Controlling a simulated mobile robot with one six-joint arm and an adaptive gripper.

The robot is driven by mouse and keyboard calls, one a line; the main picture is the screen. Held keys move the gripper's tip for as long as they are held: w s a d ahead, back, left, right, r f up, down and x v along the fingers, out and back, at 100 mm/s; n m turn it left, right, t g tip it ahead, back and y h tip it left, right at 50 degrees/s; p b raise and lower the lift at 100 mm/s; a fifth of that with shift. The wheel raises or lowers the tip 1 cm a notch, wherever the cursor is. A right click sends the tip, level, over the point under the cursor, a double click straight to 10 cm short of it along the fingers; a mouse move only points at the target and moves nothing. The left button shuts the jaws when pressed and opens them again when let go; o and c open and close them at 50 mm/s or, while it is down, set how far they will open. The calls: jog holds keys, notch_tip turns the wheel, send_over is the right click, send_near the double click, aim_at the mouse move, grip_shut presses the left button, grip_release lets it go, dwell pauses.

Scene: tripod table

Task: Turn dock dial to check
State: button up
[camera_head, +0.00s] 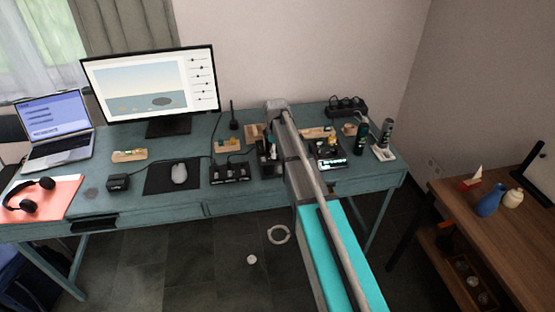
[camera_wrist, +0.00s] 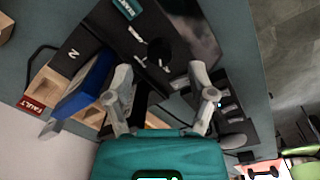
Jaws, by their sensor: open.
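In the wrist view, a black dock panel (camera_wrist: 190,25) lies between and beyond the fingers. On it is a dark round knob, likely the dial (camera_wrist: 160,52), with white marks beside it. Its exact setting and any "check" label are too small or dark to read. A teal label (camera_wrist: 127,8) sits at the panel's far end. My gripper (camera_wrist: 163,92) is open, with its two grey fingers apart and nothing visible between them. The fingertips point toward the knob; contact cannot be told. In the head view my arm hides much of this area.
A wooden tray (camera_wrist: 38,92) with a red FAULT label and a blue block (camera_wrist: 85,87) lie left of the fingers. A black panel with buttons (camera_wrist: 232,118) is close on the right. The teal desk (camera_head: 240,197) also holds a monitor (camera_head: 150,85) and mouse (camera_head: 180,173).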

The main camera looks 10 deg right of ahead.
aim_at(277, 158)
jog(key=shift+f+b, duration=0.95)
jog(key=shift+f, duration=0.3)
jog(key=shift+d, duration=0.1)
grip_shut()
